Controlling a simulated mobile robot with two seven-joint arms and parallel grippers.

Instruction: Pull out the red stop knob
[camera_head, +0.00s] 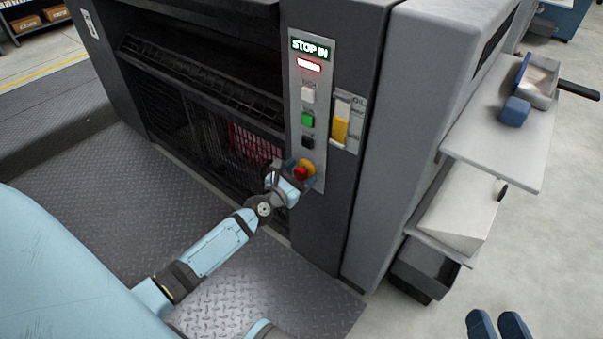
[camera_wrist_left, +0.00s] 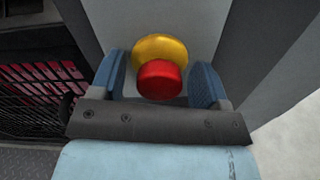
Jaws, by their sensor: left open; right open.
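The red stop knob (camera_head: 301,173) sits in front of a yellow round collar (camera_head: 307,166) at the bottom of the grey control panel (camera_head: 311,78). A lit sign on the panel reads "STOP IN". My left gripper (camera_head: 296,178) is at the knob. In the left wrist view the red knob (camera_wrist_left: 160,79) and yellow collar (camera_wrist_left: 160,49) lie between the two blue fingers of my open left gripper (camera_wrist_left: 160,84). Gaps show between knob and fingers. My right gripper (camera_head: 497,325) is open and empty at the lower right, with two blue fingers showing.
Above the knob are black (camera_head: 307,142), green (camera_head: 307,120) and white (camera_head: 308,95) buttons. A yellow oil gauge (camera_head: 341,124) is beside the panel. Open floor lies around my right gripper.

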